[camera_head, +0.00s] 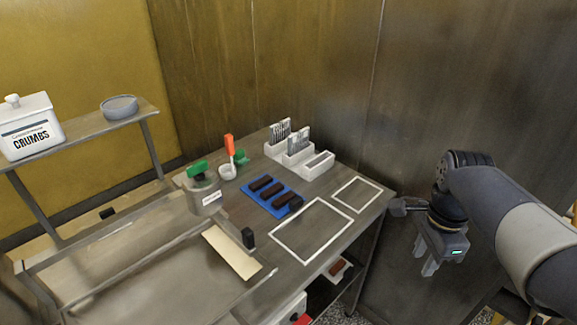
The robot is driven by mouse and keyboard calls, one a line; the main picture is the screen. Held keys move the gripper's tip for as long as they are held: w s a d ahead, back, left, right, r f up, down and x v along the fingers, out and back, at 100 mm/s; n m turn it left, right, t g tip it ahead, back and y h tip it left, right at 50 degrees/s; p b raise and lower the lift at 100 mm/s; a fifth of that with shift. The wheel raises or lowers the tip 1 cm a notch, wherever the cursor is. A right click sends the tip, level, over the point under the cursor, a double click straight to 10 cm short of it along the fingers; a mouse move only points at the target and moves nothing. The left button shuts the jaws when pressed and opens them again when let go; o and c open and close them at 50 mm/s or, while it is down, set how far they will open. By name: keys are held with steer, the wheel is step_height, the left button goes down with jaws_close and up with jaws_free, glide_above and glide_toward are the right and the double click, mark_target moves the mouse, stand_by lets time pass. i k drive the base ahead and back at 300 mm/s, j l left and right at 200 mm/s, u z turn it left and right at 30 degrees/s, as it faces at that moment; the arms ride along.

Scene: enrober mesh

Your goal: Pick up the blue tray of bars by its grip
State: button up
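The blue tray (251,190) lies on the wooden bench top, left of the middle of the bench's right half. Several dark brown bars rest across it in a row. A dark block at the tray's near right end (296,203) may be its grip, but it is too small to tell. My gripper (431,268) hangs at the right, past the bench's right edge and well apart from the tray. Its two fingers point down with a gap between them, and nothing shows between them.
A white-outlined rectangle (275,239) and a smaller one (338,197) mark bare bench beside the tray. White holders (320,166) with upright grey pieces stand behind it.

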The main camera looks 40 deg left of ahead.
mark_target(276, 197)
steer(key=i+j+u, duration=0.3)
steer(key=i, duration=0.2)
steer(key=i+j+u, duration=0.3)
steer(key=i, duration=0.2)
steer(key=l+u, duration=0.1)
steer(key=u, duration=0.65)
